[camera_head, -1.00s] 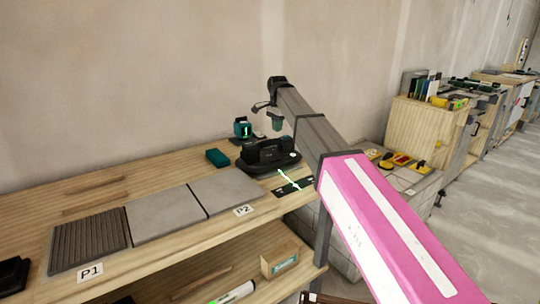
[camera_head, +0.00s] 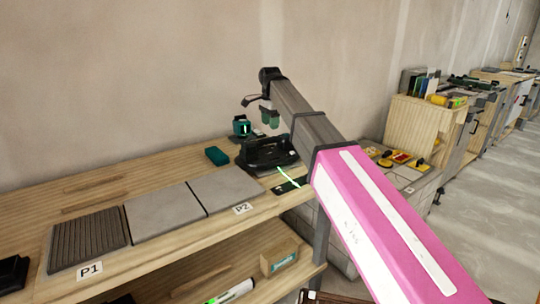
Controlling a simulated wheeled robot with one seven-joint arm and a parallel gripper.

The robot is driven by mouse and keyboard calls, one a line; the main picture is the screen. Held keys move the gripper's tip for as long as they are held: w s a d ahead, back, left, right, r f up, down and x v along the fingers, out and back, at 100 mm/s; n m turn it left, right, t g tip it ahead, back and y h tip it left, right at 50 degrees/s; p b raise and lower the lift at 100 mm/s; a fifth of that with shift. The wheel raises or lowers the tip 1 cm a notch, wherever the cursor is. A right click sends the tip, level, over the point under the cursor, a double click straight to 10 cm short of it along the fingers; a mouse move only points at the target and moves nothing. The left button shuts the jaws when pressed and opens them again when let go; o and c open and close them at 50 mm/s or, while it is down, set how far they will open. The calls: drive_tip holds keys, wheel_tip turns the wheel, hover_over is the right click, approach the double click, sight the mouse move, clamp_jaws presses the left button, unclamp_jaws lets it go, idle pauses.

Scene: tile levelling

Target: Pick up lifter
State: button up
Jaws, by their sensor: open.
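The lifter appears to be the black device with a handle (camera_head: 266,152), standing on the wooden workbench at the right end of the grey tiles. My gripper (camera_head: 270,119) hangs from the end of my arm, above the lifter and apart from it in the picture. Its greenish fingers are open, with nothing seen between them. My arm, with its pink and white link, reaches in from the lower right and covers part of the bench's right end.
A teal laser device (camera_head: 241,127) and a teal block (camera_head: 217,156) stand behind the lifter. Grey tiles (camera_head: 165,213) lie by labels P1 (camera_head: 90,270) and P2 (camera_head: 243,208). A lower shelf holds a box (camera_head: 279,258) and a marker (camera_head: 231,292).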

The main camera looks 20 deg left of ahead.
sight(270, 138)
wheel_tip(270, 138, down, 4)
drive_tip(key=shift+f, duration=0.2)
drive_tip(key=shift+s+f, duration=0.2)
drive_tip(key=shift+f, duration=1.1)
drive_tip(key=shift+s+f, duration=0.15)
drive_tip(key=shift+f, duration=1.1)
drive_tip(key=shift+f, duration=0.25)
clamp_jaws()
